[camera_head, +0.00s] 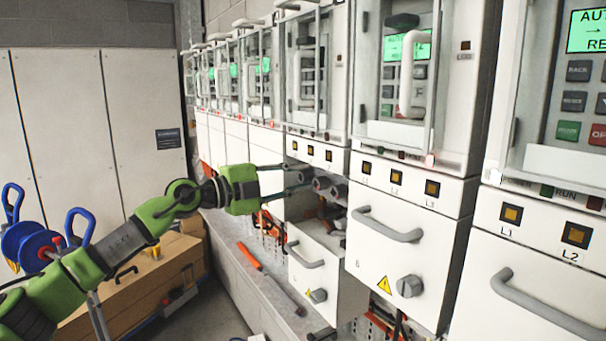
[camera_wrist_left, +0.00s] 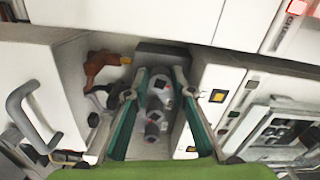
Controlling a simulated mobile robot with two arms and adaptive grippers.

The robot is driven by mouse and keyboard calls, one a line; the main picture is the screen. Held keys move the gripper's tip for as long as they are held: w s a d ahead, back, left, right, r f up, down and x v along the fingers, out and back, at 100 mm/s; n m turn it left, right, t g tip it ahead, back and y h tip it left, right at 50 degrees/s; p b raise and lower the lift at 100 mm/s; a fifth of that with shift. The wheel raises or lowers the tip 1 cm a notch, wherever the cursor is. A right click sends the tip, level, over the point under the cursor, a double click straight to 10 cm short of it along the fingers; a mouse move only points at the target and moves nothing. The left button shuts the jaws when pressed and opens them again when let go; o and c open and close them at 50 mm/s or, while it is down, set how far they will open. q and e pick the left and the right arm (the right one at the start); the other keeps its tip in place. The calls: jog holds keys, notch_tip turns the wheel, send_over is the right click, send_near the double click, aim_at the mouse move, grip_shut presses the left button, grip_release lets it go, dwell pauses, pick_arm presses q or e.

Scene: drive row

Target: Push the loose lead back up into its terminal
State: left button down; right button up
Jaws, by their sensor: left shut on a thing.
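My left gripper (camera_head: 306,175) reaches in from the left under the row of L1–L3 lamps, above a pulled-out drawer. Its two teal-lined fingers (camera_wrist_left: 163,75) close around a grey cylindrical piece (camera_wrist_left: 160,86) in the left wrist view. I cannot tell whether this piece is the loose lead's end or part of a terminal. A second grey round piece (camera_wrist_left: 153,128) shows nearer the wrist. In the head view, grey round terminal-like pieces (camera_head: 322,184) sit side by side at the fingertips. An orange-brown part (camera_wrist_left: 104,64) with dark pieces lies beside the left finger. My right gripper is not in view.
The pulled-out drawer (camera_head: 316,273) has a grey handle and knob. Closed drawers (camera_head: 385,240) with handles flank it on the right. An orange-handled tool (camera_head: 250,256) lies on the grey ledge below.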

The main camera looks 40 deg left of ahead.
pick_arm(q)
jog(key=shift+f+n+p, duration=0.1)
jog(key=shift+n+p, duration=0.6)
jog(key=shift+n, duration=0.4)
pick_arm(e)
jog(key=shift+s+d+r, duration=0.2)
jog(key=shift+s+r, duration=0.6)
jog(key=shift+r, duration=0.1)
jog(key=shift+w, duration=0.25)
pick_arm(q)
jog(key=c, duration=1.8)
grip_release()
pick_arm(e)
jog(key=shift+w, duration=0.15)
